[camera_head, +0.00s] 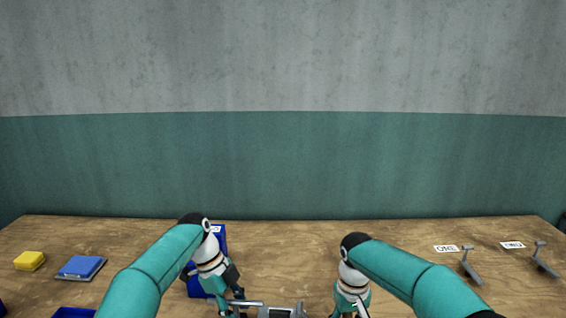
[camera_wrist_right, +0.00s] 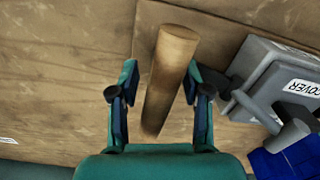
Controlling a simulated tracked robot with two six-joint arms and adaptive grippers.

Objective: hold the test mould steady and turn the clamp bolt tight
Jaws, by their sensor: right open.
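The grey metal test mould (camera_head: 282,312) is at the bottom edge of the head view, partly cut off. In the right wrist view it is a grey block (camera_wrist_right: 270,80) with a COVER label and a round metal post. My left gripper (camera_head: 238,304) is at the mould's left side beside a metal bar; its grip is unclear. My right gripper (camera_wrist_right: 160,78) is open, its fingers either side of a wooden cylinder (camera_wrist_right: 168,85), with a gap on the left. I cannot make out which part is the clamp bolt.
A blue upright object (camera_head: 222,240) stands behind my left gripper. A yellow block (camera_head: 30,261) and a blue pad (camera_head: 81,267) lie at the left. Two metal levers (camera_head: 470,266) with white labels are at the right.

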